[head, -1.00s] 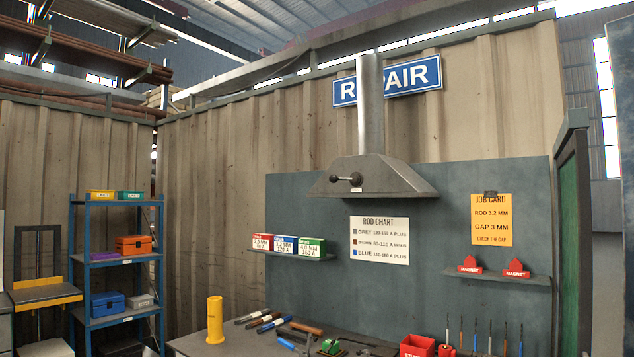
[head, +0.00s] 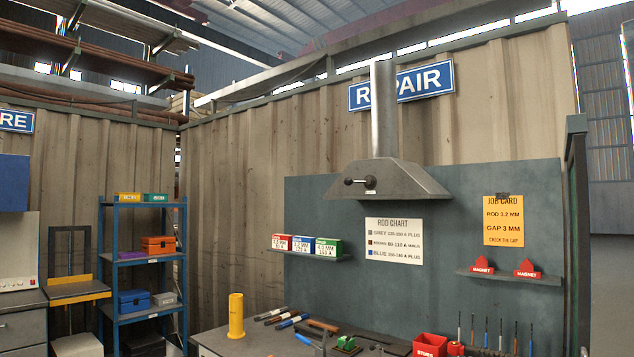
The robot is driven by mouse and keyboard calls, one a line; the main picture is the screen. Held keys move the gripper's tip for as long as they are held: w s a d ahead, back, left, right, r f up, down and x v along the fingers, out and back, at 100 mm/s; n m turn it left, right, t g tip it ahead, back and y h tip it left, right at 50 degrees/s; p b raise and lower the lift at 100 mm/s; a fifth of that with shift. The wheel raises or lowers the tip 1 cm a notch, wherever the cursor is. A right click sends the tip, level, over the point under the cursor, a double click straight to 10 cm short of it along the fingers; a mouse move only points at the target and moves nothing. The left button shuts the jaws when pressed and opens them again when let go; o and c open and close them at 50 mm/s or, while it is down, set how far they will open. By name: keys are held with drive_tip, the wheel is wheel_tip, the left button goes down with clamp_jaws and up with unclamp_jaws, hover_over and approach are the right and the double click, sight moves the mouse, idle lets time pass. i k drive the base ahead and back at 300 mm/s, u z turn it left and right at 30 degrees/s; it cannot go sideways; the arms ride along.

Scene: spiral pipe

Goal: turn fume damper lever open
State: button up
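The fume damper lever (head: 356,182) is a dark handle with a round knob at its left end, on the front face of the grey fume hood (head: 405,180). It points left and lies about level, with a pale pivot and a small label at its right end. The hood's metal duct (head: 384,110) rises above it in front of the blue REPAIR sign. My gripper is not in the head view.
The workbench (head: 215,341) below the hood holds a yellow cylinder (head: 236,316), several tools and a red container (head: 430,344). Small shelves with rod boxes (head: 306,246) and red magnets (head: 526,268) jut from the backboard. A blue rack (head: 116,270) stands left.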

sight(347, 181)
drive_tip(key=z, duration=0.2)
drive_tip(key=k, duration=0.25)
drive_tip(key=u, duration=1.35)
drive_tip(key=i, duration=2.45)
drive_tip(key=z, duration=2.6)
